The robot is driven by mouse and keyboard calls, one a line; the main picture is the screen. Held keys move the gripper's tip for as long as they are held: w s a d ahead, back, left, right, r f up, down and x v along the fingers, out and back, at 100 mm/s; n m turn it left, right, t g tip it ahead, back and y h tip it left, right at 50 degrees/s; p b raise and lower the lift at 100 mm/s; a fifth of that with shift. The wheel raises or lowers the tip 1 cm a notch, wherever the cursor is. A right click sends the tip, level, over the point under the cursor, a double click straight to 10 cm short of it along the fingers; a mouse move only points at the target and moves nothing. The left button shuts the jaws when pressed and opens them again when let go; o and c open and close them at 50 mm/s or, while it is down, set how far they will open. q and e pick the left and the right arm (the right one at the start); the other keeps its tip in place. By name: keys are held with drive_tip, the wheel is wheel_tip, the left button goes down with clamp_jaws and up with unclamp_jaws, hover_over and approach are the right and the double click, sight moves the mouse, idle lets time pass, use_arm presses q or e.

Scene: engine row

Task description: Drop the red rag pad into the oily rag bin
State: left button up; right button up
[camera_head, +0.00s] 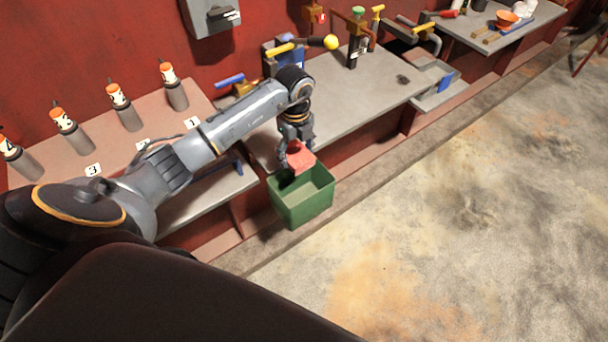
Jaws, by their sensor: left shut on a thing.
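The red rag pad (300,157) is a small flat red piece in my left gripper (291,160). The gripper points down and is shut on the pad. The oily rag bin (306,208) is a green open-topped box at the front edge of the bench. The pad is over the bin's opening, near its back rim, and its lower edge overlaps the opening in the picture. I cannot tell its exact height against the rim. My right gripper is not in view.
A grey bench (370,97) runs along the red wall, with valves and a yellow-knobbed lever (331,42) behind my left arm. Several numbered injector-like cylinders (123,108) stand at left. An orange bowl (506,19) is far right. The concrete floor (430,220) at right is clear.

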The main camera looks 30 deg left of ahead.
use_arm(q)
wheel_tip(320, 180, down, 4)
drive_tip(key=shift+r+b, duration=0.15)
drive_tip(key=shift+b, duration=1)
drive_tip(key=o, duration=1.2)
drive_tip(key=shift+r, duration=0.1)
wheel_tip(320, 180, up, 12)
